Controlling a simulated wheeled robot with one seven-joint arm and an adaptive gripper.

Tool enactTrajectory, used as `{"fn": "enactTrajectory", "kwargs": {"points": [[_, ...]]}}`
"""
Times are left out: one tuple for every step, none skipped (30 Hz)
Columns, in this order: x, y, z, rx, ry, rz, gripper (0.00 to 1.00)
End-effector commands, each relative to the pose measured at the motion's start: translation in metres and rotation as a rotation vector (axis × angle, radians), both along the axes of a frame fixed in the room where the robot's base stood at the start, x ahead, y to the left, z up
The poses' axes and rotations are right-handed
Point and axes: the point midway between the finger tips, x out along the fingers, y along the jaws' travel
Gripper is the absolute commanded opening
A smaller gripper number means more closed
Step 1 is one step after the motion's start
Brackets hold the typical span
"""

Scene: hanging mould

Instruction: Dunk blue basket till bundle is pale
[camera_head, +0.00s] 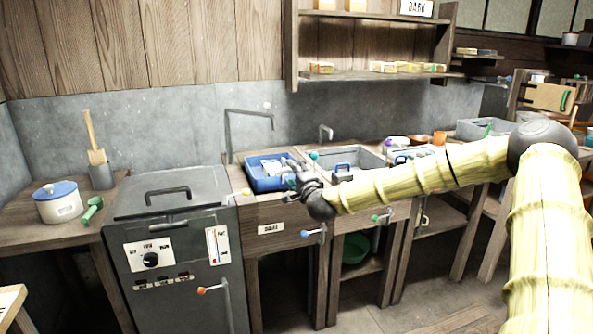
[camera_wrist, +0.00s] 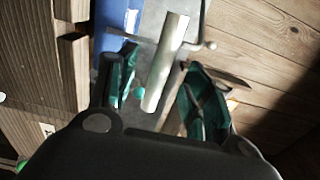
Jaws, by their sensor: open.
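The blue basket (camera_head: 270,183) sits at the top of the wooden stand with the tall bent pipe, right of the grey boiler, in the head view. Some pale and grey pieces show inside it; I cannot tell the bundle or its colour clearly. My gripper (camera_head: 300,180) is at the basket's right side, partly covering it. In the wrist view my gripper (camera_wrist: 158,65) is open, with dark green finger pads apart. A grey metal cylinder (camera_wrist: 167,60) shows between the fingers; whether they touch it is unclear. A blue surface (camera_wrist: 112,25), likely the basket, shows beyond the left finger.
The grey boiler (camera_head: 175,205) has a lid handle and a dial. A sink (camera_head: 362,160) with a small blue-handled thing adjoins on the right. A bent pipe (camera_head: 229,135) rises behind the basket. A white pot (camera_head: 60,206) stands far left. Coloured-knob levers project at the front.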

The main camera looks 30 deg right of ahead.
Motion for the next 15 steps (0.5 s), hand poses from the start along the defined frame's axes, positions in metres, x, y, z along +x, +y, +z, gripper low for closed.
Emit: {"fn": "enactTrajectory", "kwargs": {"points": [[-0.004,0.001,0.002,0.001,0.0,0.001,0.5],[-0.006,0.002,0.002,0.001,0.0,0.001,0.5],[-0.009,0.003,0.002,0.001,0.0,0.001,0.5],[-0.012,0.003,0.002,0.002,0.0,0.001,0.5],[-0.014,0.003,0.002,0.002,0.0,0.001,0.5],[-0.017,0.004,0.002,0.002,0.0,0.0,0.5],[-0.019,0.004,0.002,0.002,0.001,0.0,0.5],[-0.021,0.005,0.002,0.002,0.001,0.0,0.5],[-0.024,0.005,0.001,0.002,0.001,0.0,0.5],[-0.026,0.006,0.001,0.002,0.001,-0.001,0.5],[-0.029,0.006,0.001,0.002,0.001,0.0,0.5],[-0.032,0.007,0.001,0.002,0.001,0.0,0.5],[-0.034,0.008,0.001,0.002,0.001,0.0,0.5],[-0.036,0.008,0.002,0.002,0.001,0.0,0.5],[-0.039,0.009,0.002,0.002,0.0,0.0,0.5]]}}
